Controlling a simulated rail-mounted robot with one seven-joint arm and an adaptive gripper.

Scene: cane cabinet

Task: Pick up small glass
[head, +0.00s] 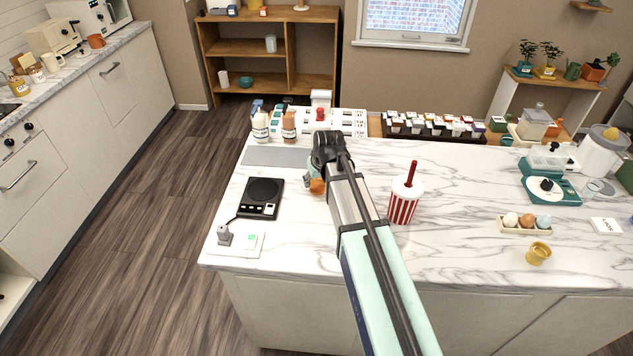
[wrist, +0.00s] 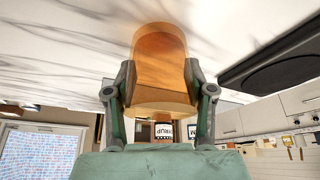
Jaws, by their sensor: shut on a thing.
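A small amber see-through glass (wrist: 160,45) sits between the two fingers of my gripper (wrist: 162,88) in the wrist view. The fingers press on its sides from left and right, so my gripper is shut on it. In the head view the glass shows as a small orange patch (head: 317,186) beside my gripper (head: 314,178), mostly hidden by my arm. It is over the marble counter (head: 290,235), just right of the black scale. I cannot tell whether the glass touches the counter.
A black scale (head: 262,197) lies close on the left. A red-striped cup with a straw (head: 404,203) stands right of my arm. Two bottles (head: 261,126) stand behind. An egg tray (head: 525,225) and a yellow cup (head: 538,253) are far right. The front middle counter is clear.

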